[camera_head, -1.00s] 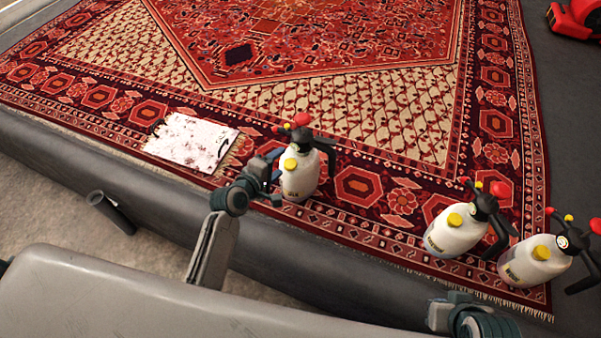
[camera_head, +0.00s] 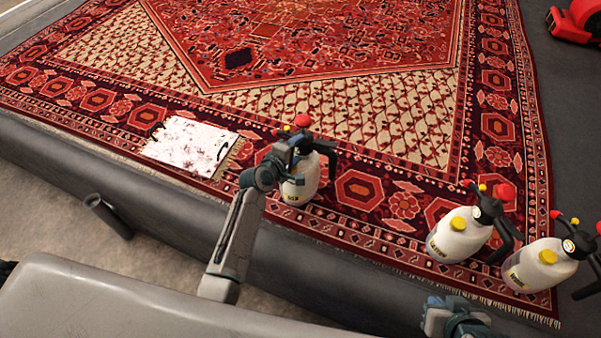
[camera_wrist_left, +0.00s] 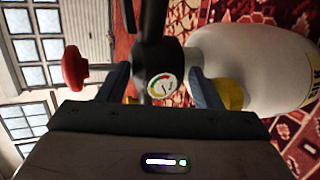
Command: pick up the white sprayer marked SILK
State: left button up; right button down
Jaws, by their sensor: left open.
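A white sprayer (camera_head: 301,188) with a black pump head and red knob stands upright on the rug's near border. Its short label looks like SILK but is small. In the left wrist view its white bottle (camera_wrist_left: 250,70) lies sideways, with a partly cut-off label at the right edge. My left gripper (camera_head: 285,158) is open at the sprayer's top, partly covering it. In the wrist view its fingers (camera_wrist_left: 160,82) stand on either side of the black neck and round gauge (camera_wrist_left: 163,87); contact is unclear. My right gripper (camera_head: 450,308) is at the bottom right, its jaws unclear.
Two similar white sprayers, one (camera_head: 458,240) and another (camera_head: 538,268), stand to the right on the rug. A white stained sheet (camera_head: 188,145) lies left of the first sprayer. A dark edge (camera_head: 150,215) runs along the rug's front. A red object (camera_head: 575,22) is at top right.

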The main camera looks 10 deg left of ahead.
pick_arm(q)
grip_shut()
jog(key=shift+r, duration=0.15)
